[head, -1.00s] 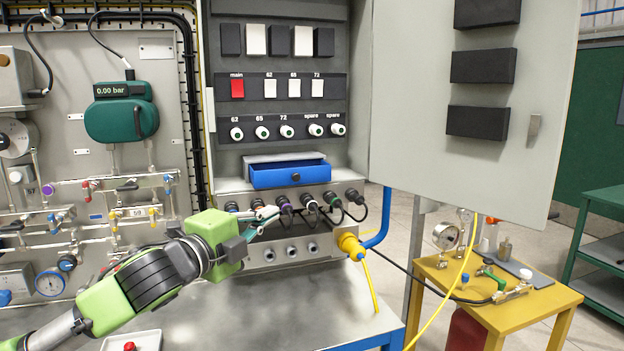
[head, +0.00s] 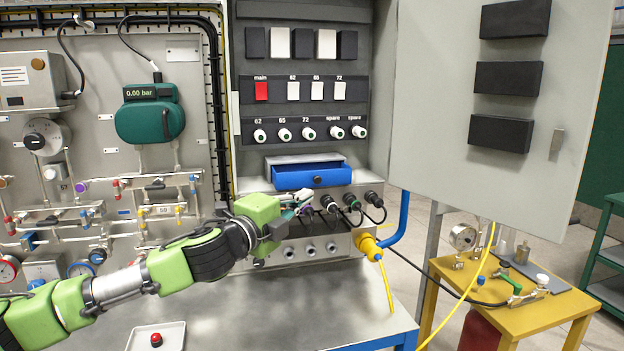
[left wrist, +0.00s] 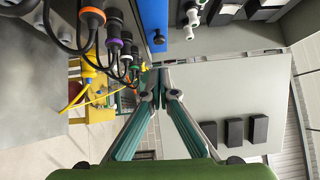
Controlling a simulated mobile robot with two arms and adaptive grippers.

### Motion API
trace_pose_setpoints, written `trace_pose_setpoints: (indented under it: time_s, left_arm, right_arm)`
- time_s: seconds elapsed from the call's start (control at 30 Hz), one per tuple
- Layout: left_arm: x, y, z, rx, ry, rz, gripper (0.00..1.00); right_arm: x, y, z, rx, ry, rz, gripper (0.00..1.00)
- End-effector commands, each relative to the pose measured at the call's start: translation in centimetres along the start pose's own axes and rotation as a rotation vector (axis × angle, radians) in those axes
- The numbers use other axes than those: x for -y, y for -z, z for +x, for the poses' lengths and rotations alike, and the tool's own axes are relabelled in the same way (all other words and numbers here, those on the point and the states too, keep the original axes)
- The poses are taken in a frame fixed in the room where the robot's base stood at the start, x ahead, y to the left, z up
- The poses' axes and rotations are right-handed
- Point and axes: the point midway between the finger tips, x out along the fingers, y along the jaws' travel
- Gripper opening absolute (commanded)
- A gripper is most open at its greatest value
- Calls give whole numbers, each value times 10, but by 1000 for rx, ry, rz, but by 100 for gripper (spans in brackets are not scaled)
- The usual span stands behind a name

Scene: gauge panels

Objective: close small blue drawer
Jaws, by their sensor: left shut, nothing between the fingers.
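The small blue drawer (head: 312,177) stands pulled out of its grey housing (head: 288,160), low in the open cabinet, with a dark round knob on its front. In the left wrist view the blue drawer front (left wrist: 154,14) shows at the top, its knob (left wrist: 158,38) pointing down. My left gripper (head: 302,200) is just below and in front of the drawer, near the row of cable plugs, apart from the drawer as far as I can tell. In the left wrist view its fingers (left wrist: 158,82) meet at the tips and are empty. My right gripper is out of view.
Cable plugs (head: 351,200) with looping black cables sit right under the drawer. The open cabinet door (head: 440,130) stands to the right. A yellow connector (head: 368,246) juts out below. A white tray with a red button (head: 156,340) lies on the bench.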

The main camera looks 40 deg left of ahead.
Motion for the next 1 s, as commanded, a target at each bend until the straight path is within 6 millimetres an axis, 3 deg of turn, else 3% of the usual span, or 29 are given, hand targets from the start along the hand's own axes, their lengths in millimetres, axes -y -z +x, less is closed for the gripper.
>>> trace_pose_setpoints:
  time_s: [0.3, 0.43, 0.6, 1.0]
  left_arm:
    - [7, 6, 26, -9, 3, -5, 0]
    - [6, 10, 43, -14, 2, -2, 0]
    - [4, -11, 59, -10, -1, 3, 0]
    - [0, -19, 68, -13, -1, 4, 0]
  right_arm:
    - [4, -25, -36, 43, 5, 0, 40]
    - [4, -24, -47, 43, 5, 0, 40]
    - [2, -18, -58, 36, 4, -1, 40]
    - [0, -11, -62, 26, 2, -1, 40]
